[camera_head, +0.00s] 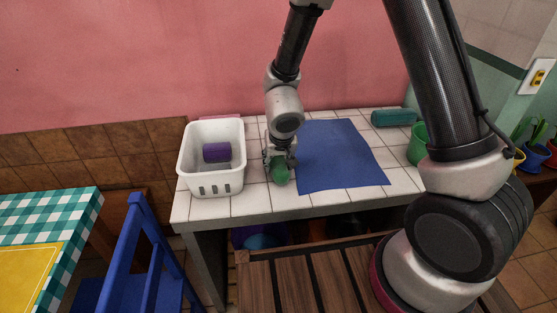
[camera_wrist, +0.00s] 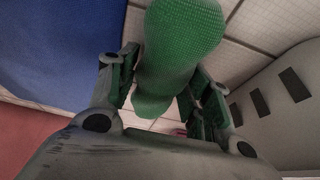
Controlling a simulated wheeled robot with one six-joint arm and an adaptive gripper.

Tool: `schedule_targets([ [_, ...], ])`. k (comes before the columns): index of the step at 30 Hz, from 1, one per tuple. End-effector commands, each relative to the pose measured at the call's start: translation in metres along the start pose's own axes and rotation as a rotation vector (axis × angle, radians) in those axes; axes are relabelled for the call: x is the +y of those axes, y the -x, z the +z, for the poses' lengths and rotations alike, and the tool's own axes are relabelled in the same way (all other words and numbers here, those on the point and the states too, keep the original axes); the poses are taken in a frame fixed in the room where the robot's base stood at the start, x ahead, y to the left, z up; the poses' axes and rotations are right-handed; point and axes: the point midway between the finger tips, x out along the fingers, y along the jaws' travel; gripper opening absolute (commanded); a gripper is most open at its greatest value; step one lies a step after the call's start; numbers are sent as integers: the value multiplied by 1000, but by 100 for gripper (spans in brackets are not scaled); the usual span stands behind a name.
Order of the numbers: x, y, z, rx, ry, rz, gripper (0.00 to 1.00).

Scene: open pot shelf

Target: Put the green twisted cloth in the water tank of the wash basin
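The green twisted cloth (camera_wrist: 180,40) lies lengthwise between the two fingers of my gripper (camera_wrist: 162,85) in the wrist view. The fingers are close along both sides of it, but I cannot tell whether they press on it. In the head view my gripper (camera_head: 280,158) points down at the white tiled counter, with the green cloth (camera_head: 279,175) at its tips. Any gap under the cloth is hard to see. The wash basin is a white tub (camera_head: 221,184) just left of my gripper, with a purple roll (camera_head: 217,152) inside. Its wall also shows in the wrist view (camera_wrist: 275,120).
A blue mat (camera_head: 340,160) lies flat right of my gripper. A blue chair (camera_head: 140,262) and a checkered table (camera_head: 50,216) are at the left.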

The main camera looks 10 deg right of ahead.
Motion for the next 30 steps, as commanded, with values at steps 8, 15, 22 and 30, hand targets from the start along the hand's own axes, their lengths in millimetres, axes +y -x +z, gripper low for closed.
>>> schedule_targets([
  [8,0,0,0,0,-1,0,70],
  [15,0,3,-2,0,-2,0,70],
  [22,0,43,-2,5,-5,-1,70],
  [30,0,100,-2,4,-4,-2,70],
])
